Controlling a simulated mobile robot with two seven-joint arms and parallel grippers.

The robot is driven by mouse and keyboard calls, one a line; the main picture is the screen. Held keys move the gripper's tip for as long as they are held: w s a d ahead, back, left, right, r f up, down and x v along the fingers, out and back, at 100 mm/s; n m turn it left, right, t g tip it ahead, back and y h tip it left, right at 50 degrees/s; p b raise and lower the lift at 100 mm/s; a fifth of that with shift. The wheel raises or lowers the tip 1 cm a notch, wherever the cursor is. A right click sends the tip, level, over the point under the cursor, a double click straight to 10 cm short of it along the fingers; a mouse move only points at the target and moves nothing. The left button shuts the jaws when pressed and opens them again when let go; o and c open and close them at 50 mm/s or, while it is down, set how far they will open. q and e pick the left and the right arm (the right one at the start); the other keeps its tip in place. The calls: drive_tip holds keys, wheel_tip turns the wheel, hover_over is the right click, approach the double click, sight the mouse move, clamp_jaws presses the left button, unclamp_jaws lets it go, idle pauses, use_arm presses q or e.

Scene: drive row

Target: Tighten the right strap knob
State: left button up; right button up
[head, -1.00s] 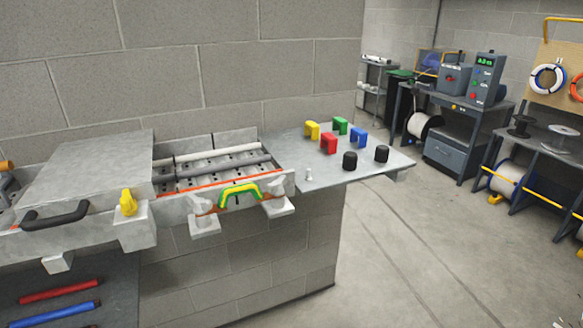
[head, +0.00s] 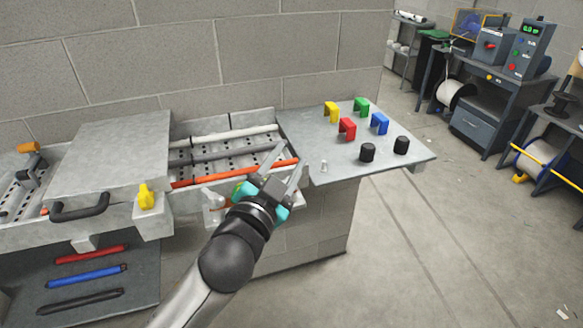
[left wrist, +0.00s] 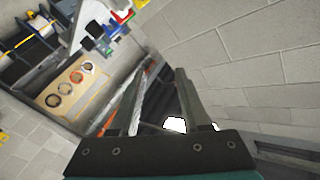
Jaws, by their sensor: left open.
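My left gripper (head: 291,157) reaches in over the front edge of the cable trough (head: 205,183), its two fingers apart and nothing visible between them. In the left wrist view its fingers (left wrist: 158,75) are also spread. A green strap piece (head: 243,190) on the trough's front shows only in part behind the gripper. A pale grey knob (head: 213,200) shows at the strap's left end. The right strap knob is hidden behind my gripper and wrist. My right gripper is not in view.
A grey plate (head: 300,125) to the right holds yellow (head: 331,113), red (head: 347,129), green (head: 361,107) and blue (head: 379,123) clips, and black caps (head: 367,152). A lid (head: 110,155) with a yellow knob (head: 146,196) stands left. A block wall (head: 250,50) rises behind.

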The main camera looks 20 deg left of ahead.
use_arm(q)
drive_tip(key=s+d+r+m+g+h, duration=0.1)
drive_tip(key=d+r+m+h, duration=0.5)
drive_tip(key=r+m+h, duration=0.2)
drive_tip(key=s+d+r+m+h, duration=0.2)
drive_tip(key=d+r+m+h, duration=0.3)
drive_tip(key=r+m+h, duration=0.35)
drive_tip(key=s+d+r+m+g+h, duration=0.1)
drive_tip(key=s+d+m+g+h, duration=0.3)
drive_tip(key=m+g, duration=0.6)
drive_tip(key=m+g+y+p, duration=0.1)
drive_tip(key=m+g+y, duration=0.4)
drive_tip(key=y, duration=1.5)
approach(287, 178)
drive_tip(key=shift+m+t, duration=0.85)
drive_tip(key=shift+t, duration=0.05)
drive_tip(key=x, duration=0.3)
drive_tip(key=p+x, duration=0.1)
drive_tip(key=x, duration=0.2)
drive_tip(key=s+p+x, duration=0.1)
drive_tip(key=x, duration=0.1)
drive_tip(key=shift+w+d+f, duration=0.15)
drive_tip(key=shift+d+f, duration=0.05)
drive_tip(key=shift+f, duration=0.35)
